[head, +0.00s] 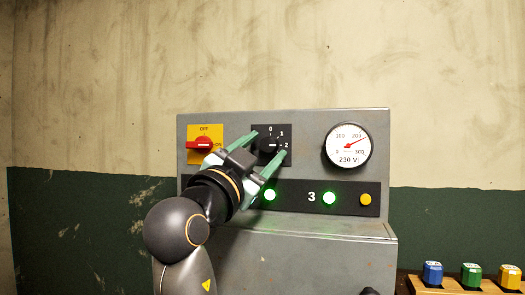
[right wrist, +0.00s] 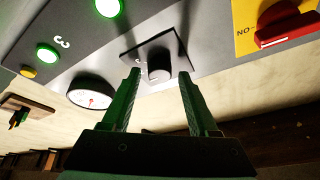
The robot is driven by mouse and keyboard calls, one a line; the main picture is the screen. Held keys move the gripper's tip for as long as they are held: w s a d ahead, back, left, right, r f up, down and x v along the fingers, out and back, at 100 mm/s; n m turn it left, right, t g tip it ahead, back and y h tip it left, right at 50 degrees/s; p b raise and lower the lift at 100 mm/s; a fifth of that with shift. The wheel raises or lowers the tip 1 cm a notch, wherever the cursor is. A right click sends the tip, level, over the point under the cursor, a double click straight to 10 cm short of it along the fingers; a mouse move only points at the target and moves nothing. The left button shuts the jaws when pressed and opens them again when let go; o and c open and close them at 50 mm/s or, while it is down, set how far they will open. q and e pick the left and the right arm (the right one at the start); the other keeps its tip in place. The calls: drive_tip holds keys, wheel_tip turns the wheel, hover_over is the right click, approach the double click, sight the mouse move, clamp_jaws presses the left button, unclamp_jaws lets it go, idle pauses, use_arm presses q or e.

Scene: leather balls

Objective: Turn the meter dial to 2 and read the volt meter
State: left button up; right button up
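The meter dial (head: 268,147) is a black knob on a black plate marked 0, 1 and 2. A small light mark at its right side seems to lie toward the 2. My right gripper (head: 269,143) has its green fingers on either side of the knob. In the right wrist view the knob (right wrist: 159,72) sits between the spread fingertips (right wrist: 160,73), with gaps showing; contact is not visible. The round white volt meter (head: 348,146) has its red needle up and right, past 200, above the print "230 V". My left gripper is out of view.
A red switch (head: 201,145) on a yellow plate is left of the dial, its handle horizontal at ON. Lit green lamps (head: 329,198) and a yellow button (head: 366,199) line the lower strip. Coloured blocks (head: 471,275) stand on a wooden rack at lower right.

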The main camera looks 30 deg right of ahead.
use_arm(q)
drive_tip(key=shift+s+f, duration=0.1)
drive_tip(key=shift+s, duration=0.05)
use_arm(e)
drive_tip(key=shift+o, duration=0.3)
drive_tip(key=shift+a+f, duration=0.1)
drive_tip(key=shift+s+a+f, duration=0.2)
drive_tip(key=shift+a, duration=0.05)
use_arm(q)
drive_tip(key=b, duration=0.1)
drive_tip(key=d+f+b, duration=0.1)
drive_tip(key=b, duration=0.1)
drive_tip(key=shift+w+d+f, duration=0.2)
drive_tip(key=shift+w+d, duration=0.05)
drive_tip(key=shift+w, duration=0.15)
use_arm(e)
drive_tip(key=v, duration=1.1)
drive_tip(key=shift+s+a, duration=0.15)
drive_tip(key=shift+a, duration=0.1)
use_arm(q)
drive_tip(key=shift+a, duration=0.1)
